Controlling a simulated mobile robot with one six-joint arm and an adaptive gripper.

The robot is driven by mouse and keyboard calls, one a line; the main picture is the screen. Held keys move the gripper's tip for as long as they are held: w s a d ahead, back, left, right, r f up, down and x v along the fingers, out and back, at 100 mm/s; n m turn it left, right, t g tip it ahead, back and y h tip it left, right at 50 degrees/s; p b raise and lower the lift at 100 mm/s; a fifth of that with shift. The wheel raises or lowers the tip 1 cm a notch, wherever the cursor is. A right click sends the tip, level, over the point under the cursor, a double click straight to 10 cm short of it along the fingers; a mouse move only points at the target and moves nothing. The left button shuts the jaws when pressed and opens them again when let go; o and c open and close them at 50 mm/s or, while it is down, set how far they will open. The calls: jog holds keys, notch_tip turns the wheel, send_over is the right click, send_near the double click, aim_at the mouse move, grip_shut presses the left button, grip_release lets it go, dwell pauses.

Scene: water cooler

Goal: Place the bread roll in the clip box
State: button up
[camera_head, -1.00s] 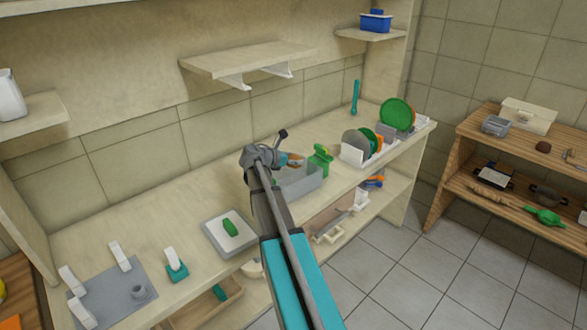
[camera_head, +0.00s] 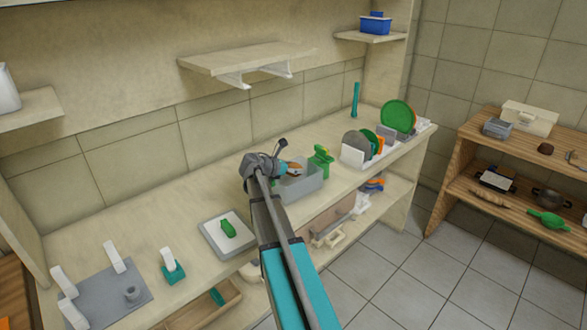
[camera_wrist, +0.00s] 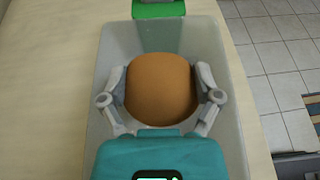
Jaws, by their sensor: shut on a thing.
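The bread roll (camera_wrist: 162,75) is round and brown and fills the middle of the wrist view. My gripper (camera_wrist: 161,92) is shut on it, one finger at each side. In the head view my gripper (camera_head: 287,168) and part of the roll (camera_head: 295,170) are at the near box's back left, partly hidden by my arm. The clip box (camera_head: 309,184) is a grey, see-through open bin on the counter. Its walls surround the roll in the wrist view (camera_wrist: 118,42). I cannot tell if the roll touches its floor. A green part (camera_head: 321,160) stands at the box's far end.
A white rack (camera_head: 354,155) with upright plates stands right of the box. A grey tray (camera_head: 211,236) with a green item lies left of it. A shelf (camera_head: 245,60) hangs above the counter. Bare counter lies behind the box.

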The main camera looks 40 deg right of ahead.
jog(key=shift+f+b, duration=0.35)
jog(key=shift+f, duration=0.05)
jog(key=shift+s, duration=0.1)
jog(key=o, duration=0.9)
jog(key=shift+s, duration=0.1)
jog(key=shift+r+p, duration=0.7)
jog(key=shift+p, duration=0.05)
jog(key=p+v, duration=0.4)
jog(key=v, duration=0.8)
